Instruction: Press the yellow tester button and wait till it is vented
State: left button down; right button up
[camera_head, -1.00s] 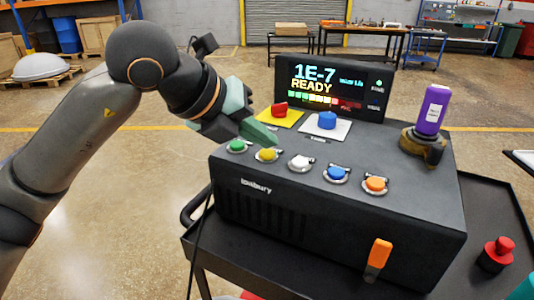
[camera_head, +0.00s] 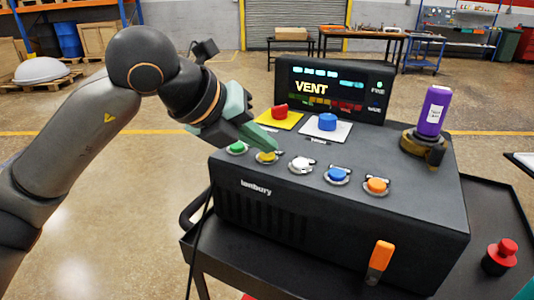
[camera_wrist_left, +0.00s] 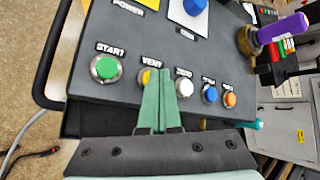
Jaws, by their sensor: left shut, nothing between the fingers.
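The yellow button (camera_head: 266,157), labelled VENT in the left wrist view (camera_wrist_left: 146,76), is on the black tester (camera_head: 310,215). My left gripper (camera_head: 270,145) is shut and empty, its green fingertips at the yellow button and partly covering it. In the left wrist view the closed fingertips (camera_wrist_left: 162,73) overlap the button's right side; I cannot tell how far it is pressed. The tester's display (camera_head: 325,88) reads VENT in yellow, with coloured bars. My right gripper is not in view.
Green (camera_head: 237,147), white (camera_head: 301,164), blue (camera_head: 337,174) and orange (camera_head: 376,185) buttons share the row. Red (camera_head: 280,111) and blue (camera_head: 327,121) knobs stand behind. A purple bottle-like part (camera_head: 433,110) stands at the right. The tester rests on a black cart (camera_head: 490,220).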

aim_at(263, 158)
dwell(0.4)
pick_arm(q)
jog(key=shift+r+p, duration=0.45)
jog(key=shift+r, duration=0.3)
jog(key=shift+r+p, duration=1.6)
jog(key=shift+r, duration=0.9)
